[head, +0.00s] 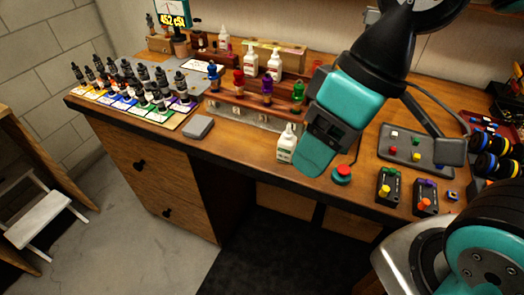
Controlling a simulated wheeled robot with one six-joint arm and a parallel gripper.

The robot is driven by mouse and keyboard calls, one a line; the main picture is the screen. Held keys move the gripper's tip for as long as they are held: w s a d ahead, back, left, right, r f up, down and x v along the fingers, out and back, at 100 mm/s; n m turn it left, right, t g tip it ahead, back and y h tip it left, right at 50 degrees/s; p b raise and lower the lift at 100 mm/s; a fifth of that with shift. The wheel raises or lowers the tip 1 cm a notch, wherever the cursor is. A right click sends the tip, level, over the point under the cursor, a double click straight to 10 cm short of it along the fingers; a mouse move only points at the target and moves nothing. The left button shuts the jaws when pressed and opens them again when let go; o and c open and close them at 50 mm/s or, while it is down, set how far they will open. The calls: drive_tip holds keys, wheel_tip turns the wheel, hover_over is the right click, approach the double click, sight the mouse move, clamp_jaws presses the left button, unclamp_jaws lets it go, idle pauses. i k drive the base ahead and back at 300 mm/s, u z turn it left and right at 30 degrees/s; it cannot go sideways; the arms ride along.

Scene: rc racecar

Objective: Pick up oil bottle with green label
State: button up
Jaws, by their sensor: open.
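A small white oil bottle (287,143) stands upright near the front edge of the wooden bench, just left of my gripper. Its label is too small to read, and I cannot tell its colour for sure. My gripper (312,160) is open, pointing down and close beside this bottle; I cannot tell whether they touch. More white bottles stand farther back: one (275,66) and another (251,61), both with reddish labels, and one (224,39) at the back left whose label is unclear.
A rack holds blue, red, purple and green shock parts (267,88) behind the front bottle. Several dark shocks stand on a coloured mat (152,115) at left. A grey box (198,127), red button (342,173) and grey tray (420,150) lie around. A display reads 452 cSt (173,20).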

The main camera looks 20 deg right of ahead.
sight(287, 143)
drive_tip(key=z, duration=2.05)
drive_tip(key=k, duration=1)
drive_tip(key=u, duration=1.85)
drive_tip(key=i, duration=0.5)
